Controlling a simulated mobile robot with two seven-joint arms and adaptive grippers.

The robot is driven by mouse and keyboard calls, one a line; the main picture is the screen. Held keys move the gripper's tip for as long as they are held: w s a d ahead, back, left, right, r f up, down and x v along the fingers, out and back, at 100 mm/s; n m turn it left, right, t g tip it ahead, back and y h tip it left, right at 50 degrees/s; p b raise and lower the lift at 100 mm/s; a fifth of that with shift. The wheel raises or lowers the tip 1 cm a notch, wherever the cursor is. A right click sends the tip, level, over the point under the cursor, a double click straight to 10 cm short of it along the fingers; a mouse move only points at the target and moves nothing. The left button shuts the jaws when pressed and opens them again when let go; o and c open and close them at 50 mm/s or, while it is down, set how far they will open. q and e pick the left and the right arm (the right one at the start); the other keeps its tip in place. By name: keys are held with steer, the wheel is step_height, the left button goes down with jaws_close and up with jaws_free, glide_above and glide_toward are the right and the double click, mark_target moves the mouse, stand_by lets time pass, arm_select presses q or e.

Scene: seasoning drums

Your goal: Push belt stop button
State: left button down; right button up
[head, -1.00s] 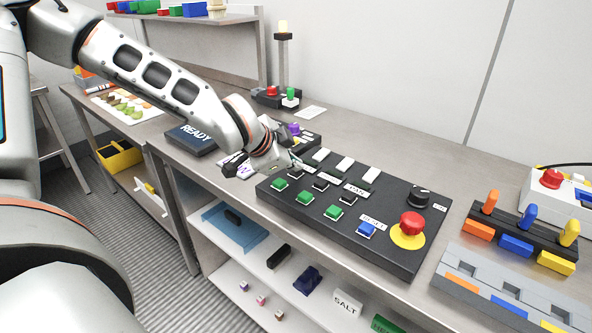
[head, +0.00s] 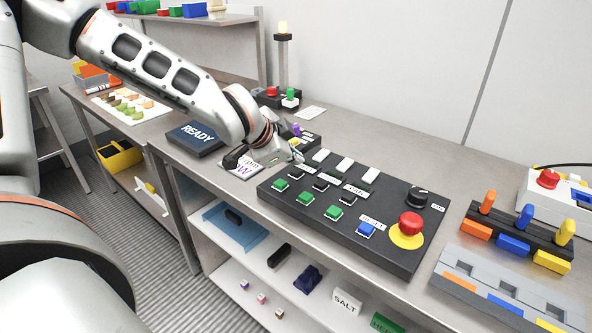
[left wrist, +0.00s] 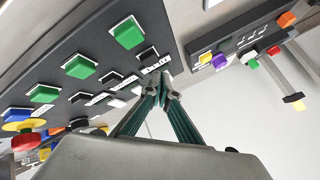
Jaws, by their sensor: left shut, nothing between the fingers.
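The black control panel (head: 395,240) lies on the bench, with a row of green buttons (head: 305,198) and a row of black buttons (head: 320,186) behind them. Several green buttons (left wrist: 78,66) and black buttons (left wrist: 111,78) also show in the left wrist view. I cannot read which label marks the belt stop. My left gripper (head: 298,156) is shut and empty at the panel's far left end, close to the leftmost black button (head: 296,174). In the left wrist view its fingertips (left wrist: 161,88) are near the label beside that button; contact cannot be told. My right gripper is not in view.
A blue button (head: 366,230), a red mushroom button (head: 411,223) on yellow and a black knob (head: 419,196) sit at the panel's right. A smaller panel with a purple button (left wrist: 220,60) lies beyond the fingers. A READY sign (head: 196,138) stands left.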

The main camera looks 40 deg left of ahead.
mark_target(295, 172)
arm_select(q)
steer(key=shift+r+p, duration=1.2)
steer(key=shift+r, duration=1.2)
steer(key=shift+f, duration=0.1)
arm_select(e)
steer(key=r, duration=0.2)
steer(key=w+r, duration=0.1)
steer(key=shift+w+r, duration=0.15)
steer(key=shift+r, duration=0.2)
